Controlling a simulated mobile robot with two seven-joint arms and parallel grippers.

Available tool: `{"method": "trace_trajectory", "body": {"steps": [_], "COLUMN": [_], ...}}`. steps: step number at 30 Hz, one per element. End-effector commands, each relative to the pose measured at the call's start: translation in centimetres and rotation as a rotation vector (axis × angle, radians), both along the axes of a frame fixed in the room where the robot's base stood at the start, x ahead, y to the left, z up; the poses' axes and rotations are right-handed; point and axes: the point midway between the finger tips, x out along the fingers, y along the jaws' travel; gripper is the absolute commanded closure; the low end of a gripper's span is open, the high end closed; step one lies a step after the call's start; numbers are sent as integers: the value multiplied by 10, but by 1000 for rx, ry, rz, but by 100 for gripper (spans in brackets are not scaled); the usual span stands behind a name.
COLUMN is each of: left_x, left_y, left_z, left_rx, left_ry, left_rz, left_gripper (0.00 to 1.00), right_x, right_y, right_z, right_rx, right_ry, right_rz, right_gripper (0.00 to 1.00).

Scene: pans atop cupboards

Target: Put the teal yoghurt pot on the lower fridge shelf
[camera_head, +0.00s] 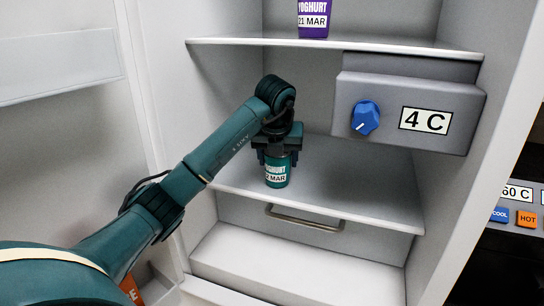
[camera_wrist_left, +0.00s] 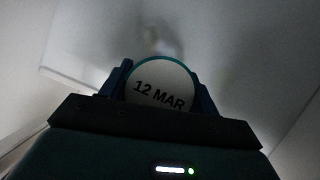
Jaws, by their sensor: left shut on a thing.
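The teal yoghurt pot (camera_head: 277,172) is upright at the lower fridge shelf (camera_head: 350,190), near its front left part. My left gripper (camera_head: 277,155) comes down from above and is shut on the pot. In the left wrist view the pot's pale lid (camera_wrist_left: 160,86), marked 12 MAR, sits between the fingers. I cannot tell for sure whether the pot's base touches the shelf. My right gripper is in neither view.
A purple yoghurt pot (camera_head: 313,18) stands on the upper shelf (camera_head: 400,47). A grey control box (camera_head: 455,95) with a blue dial (camera_head: 365,118) and a 4 C label juts out at the right. A drawer handle (camera_head: 305,219) is below the lower shelf, whose right part is clear.

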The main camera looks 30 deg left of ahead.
Motion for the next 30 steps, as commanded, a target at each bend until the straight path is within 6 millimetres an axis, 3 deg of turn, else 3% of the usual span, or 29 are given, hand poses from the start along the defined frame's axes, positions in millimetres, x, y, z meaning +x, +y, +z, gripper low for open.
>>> {"method": "trace_trajectory", "body": {"steps": [9,10,17,30], "left_x": [0,0,0,-1], "left_y": [0,0,0,5], "left_z": [-3,-2,-2,6], "left_rx": [1,0,0,1], "left_ry": [-2,-1,0,-2], "left_rz": [1,1,1,1], "left_gripper": [67,37,18,17], "right_x": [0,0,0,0], "right_y": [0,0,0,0], "right_z": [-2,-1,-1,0], "right_rx": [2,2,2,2], "right_ry": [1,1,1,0], "right_rz": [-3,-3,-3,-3], "right_gripper": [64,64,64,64]}}
